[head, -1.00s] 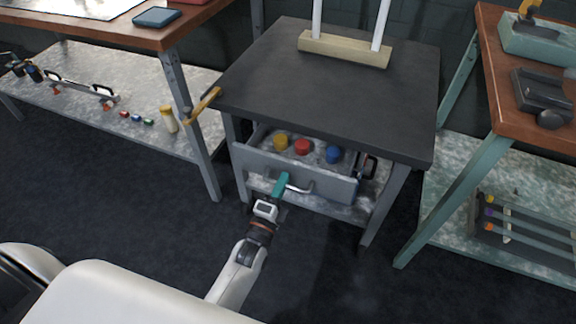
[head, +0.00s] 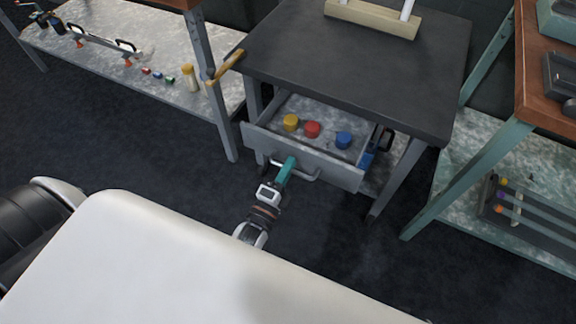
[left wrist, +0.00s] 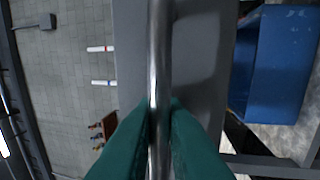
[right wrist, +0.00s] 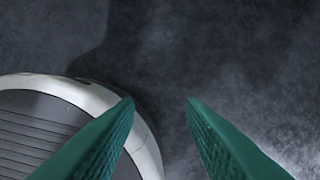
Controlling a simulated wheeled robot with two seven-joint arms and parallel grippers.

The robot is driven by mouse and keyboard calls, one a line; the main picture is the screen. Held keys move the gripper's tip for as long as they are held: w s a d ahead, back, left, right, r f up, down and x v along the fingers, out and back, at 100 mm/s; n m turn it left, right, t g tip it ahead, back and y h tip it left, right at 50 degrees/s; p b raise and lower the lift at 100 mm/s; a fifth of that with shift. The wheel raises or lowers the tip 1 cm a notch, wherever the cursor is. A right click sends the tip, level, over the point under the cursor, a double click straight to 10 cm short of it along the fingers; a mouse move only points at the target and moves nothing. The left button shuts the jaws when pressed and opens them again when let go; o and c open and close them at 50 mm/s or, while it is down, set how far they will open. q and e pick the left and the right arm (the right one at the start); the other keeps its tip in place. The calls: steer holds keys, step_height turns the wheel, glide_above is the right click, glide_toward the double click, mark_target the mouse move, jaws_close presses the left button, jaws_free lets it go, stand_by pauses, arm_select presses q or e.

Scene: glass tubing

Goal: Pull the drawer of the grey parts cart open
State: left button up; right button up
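The grey parts cart (head: 350,60) has a dark top and grey legs. Its drawer (head: 330,169) is pulled part way out, and yellow, red and blue round pieces (head: 312,129) show inside. My left gripper (head: 288,165) is at the drawer's metal bar handle (head: 312,178). In the left wrist view the teal fingers (left wrist: 160,115) are closed on the handle bar (left wrist: 160,50), one on each side. My right gripper (right wrist: 160,105) shows only in the right wrist view. Its fingers are apart with nothing between them, above the dark floor.
A workbench with a lower shelf (head: 150,70) stands at the left. A teal-legged bench (head: 455,190) stands at the right, with a rack of tubes (head: 525,215) on its lower shelf. A yellow-handled tool (head: 228,65) hangs at the cart's left edge. Dark floor lies in front.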

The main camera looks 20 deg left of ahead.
arm_select(q)
steer(key=o, duration=0.3)
steer(key=shift+s, duration=0.1)
steer(key=s, duration=0.4)
steer(key=s+f, duration=0.1)
steer(key=s, duration=0.2)
steer(key=s+f, duration=0.1)
steer(key=s, duration=0.3)
steer(key=shift+s+a+f, duration=0.15)
steer(key=shift+s+a, duration=0.05)
steer(key=shift+s, duration=0.15)
arm_select(e)
steer(key=shift+f, duration=0.3)
